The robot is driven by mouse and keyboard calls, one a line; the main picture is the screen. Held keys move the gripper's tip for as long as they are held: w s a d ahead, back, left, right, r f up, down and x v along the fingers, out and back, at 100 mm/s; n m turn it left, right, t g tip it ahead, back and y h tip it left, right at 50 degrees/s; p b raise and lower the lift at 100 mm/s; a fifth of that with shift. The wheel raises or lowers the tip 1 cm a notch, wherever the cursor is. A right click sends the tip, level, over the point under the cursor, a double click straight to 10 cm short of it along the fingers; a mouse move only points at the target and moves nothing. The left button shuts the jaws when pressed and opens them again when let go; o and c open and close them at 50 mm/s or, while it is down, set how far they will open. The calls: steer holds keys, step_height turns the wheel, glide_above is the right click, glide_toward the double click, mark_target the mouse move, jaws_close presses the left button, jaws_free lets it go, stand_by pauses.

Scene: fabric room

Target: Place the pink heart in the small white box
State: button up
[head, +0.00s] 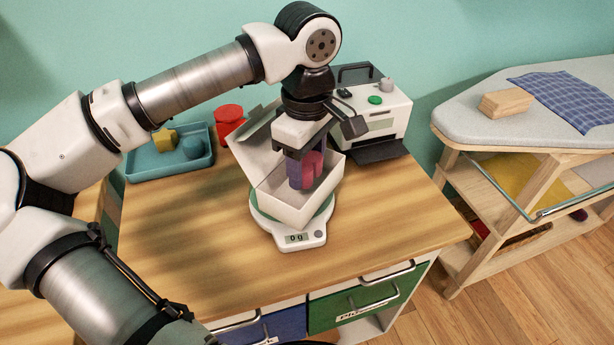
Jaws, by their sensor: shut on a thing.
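The pink heart (313,163) is between the fingers of my gripper (304,175), which is shut on it. The small white box (286,212) has its lid tilted up at the back left. It sits on a white and green scale (312,236) whose display reads 0 g. My gripper points down over the box, with its fingertips and the heart at or inside the box opening. The box's floor is mostly hidden, so I cannot tell whether the heart touches it.
A teal tray (139,175) with a yellow star (164,139) and a blue ball (193,148) is at the back left. A red container (229,118) stands beside it. A white machine (391,116) stands behind the box. The wooden tabletop (190,240) is clear at front left.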

mark_target(307, 178)
steer(key=shift+f, duration=1.95)
steer(key=shift+f, duration=0.1)
steer(key=shift+f, duration=0.15)
steer(key=o, duration=1)
steer(key=shift+c, duration=0.2)
steer(key=shift+r, duration=0.4)
step_height(307, 178, up, 12)
steer(key=shift+f, duration=0.1)
